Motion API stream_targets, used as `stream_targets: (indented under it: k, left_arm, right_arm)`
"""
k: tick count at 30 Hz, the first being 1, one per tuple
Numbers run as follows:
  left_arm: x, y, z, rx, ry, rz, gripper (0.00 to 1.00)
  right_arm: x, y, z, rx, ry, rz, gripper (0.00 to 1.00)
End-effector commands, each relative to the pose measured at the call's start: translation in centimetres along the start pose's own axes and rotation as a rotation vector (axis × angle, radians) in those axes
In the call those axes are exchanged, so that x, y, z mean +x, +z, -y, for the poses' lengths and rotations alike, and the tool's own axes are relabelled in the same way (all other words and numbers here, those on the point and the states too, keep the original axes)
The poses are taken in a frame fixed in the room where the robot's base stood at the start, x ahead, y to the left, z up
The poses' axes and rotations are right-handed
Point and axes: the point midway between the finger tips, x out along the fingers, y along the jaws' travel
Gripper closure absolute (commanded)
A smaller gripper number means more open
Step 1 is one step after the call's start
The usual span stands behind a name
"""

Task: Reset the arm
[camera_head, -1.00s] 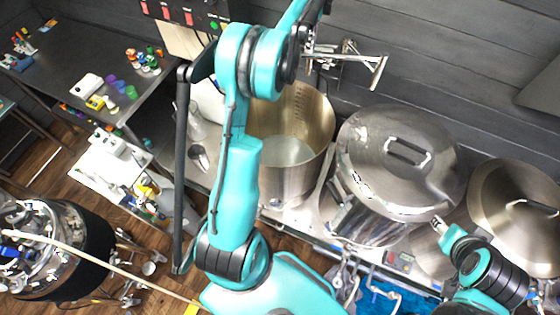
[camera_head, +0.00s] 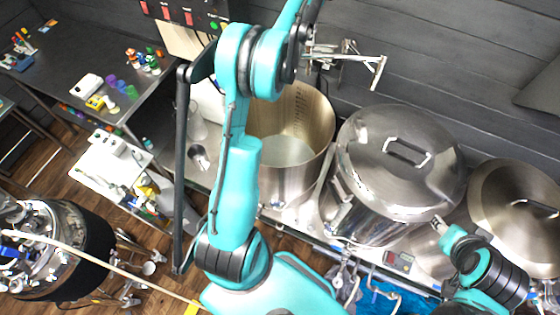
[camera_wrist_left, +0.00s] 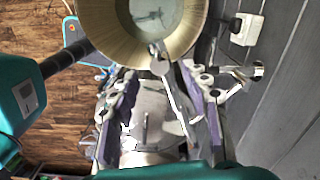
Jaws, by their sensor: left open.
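My left arm (camera_head: 235,190) is teal and rises in the middle of the head view, bent over at the top. My left gripper (camera_head: 345,62) is metal and reaches right from the arm's upper end, in front of the dark wall and above the open steel pot (camera_head: 310,150). In the left wrist view my left gripper (camera_wrist_left: 158,75) has its fingers apart, with nothing held between them. The open pot (camera_wrist_left: 100,22) shows beyond the fingertips there. My right arm (camera_head: 485,275) shows at the lower right of the head view; its gripper is out of frame.
A lidded steel pot (camera_head: 365,135) and another round lid (camera_head: 515,205) stand right of the open pot. A dark table (camera_head: 75,60) with small coloured items is at the upper left. A dark-wrapped vessel (camera_head: 85,250) stands at the lower left. The wall is close behind the pots.

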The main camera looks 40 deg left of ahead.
Motion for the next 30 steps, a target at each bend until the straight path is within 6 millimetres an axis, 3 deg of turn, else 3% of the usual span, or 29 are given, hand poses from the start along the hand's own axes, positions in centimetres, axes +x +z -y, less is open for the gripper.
stream_targets:
  k: [7, 16, 23, 26, 30]
  left_arm:
    - [-5.3, 0.0, 0.0, -0.001, 0.000, 0.000, 0.53]
    - [-7.8, 0.0, 0.0, -0.001, 0.000, 0.000, 0.53]
    - [-7.7, -0.1, -0.2, -0.006, -0.003, 0.000, 0.53]
    - [-6.4, -0.9, -1.0, -0.040, -0.023, -0.003, 0.53]
    - [-2.8, -3.1, -3.8, -0.155, -0.087, -0.021, 0.53]
  right_arm:
    - [0.0, 0.0, 0.0, 0.000, 0.000, 0.000, 0.55]
    - [0.0, 0.0, 0.0, 0.000, 0.000, 0.000, 0.55]
    - [0.3, 0.2, 0.0, 0.000, 0.000, 0.000, 0.55]
    - [1.7, 1.2, 0.0, 0.000, 0.000, 0.000, 0.55]
    - [5.6, 4.0, 0.0, 0.000, 0.000, 0.000, 0.55]
